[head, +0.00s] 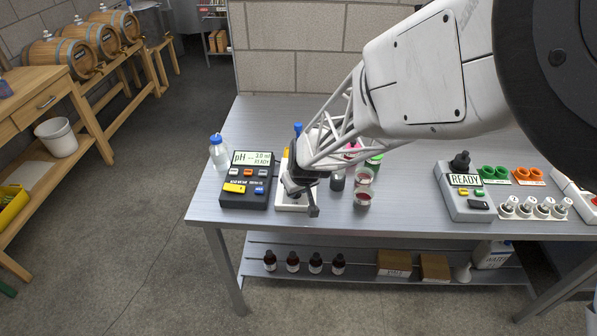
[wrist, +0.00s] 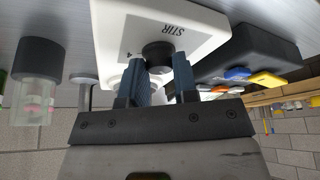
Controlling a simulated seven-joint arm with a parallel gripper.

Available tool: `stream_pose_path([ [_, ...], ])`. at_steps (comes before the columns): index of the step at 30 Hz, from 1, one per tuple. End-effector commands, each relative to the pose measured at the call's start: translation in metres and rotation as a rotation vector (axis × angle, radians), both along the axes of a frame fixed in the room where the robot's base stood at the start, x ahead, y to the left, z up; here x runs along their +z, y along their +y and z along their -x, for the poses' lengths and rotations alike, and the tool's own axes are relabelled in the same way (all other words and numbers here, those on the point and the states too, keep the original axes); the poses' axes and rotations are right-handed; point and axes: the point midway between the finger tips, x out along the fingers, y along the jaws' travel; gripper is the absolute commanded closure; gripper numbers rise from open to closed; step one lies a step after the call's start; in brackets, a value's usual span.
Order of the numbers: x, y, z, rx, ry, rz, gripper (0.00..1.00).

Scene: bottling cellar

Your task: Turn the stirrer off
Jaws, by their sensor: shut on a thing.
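The stirrer (wrist: 115,30) is a white box marked STIR; in the head view its white base (head: 285,207) shows on the bench, largely hidden by my gripper. Its round black knob (wrist: 157,52) is at the front of the box, and a digit 4 is printed beside it. My gripper (wrist: 160,68) has its two blue fingers on either side of the knob and is shut on it. In the head view my gripper (head: 303,188) is low over the stirrer and hides the knob.
A dark pH meter (head: 247,180) stands close on the left, with a blue-capped bottle (head: 219,153) beyond it. Glass jars (head: 363,198) stand close on the right. A grey READY unit (head: 464,205) is further right. The front strip of the bench (head: 400,222) is clear.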

Motion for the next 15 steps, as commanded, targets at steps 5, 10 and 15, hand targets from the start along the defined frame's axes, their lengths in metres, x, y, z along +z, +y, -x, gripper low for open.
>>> stream_pose_path([
  [5, -0.0005, -0.0011, -0.0003, 0.079, 0.001, 0.0, 0.96],
  [10, -0.0001, -0.0011, -0.0007, 0.148, 0.0, 0.0, 0.96],
  [15, 0.0003, -0.0009, -0.0009, 0.2, -0.001, -0.001, 0.96],
])
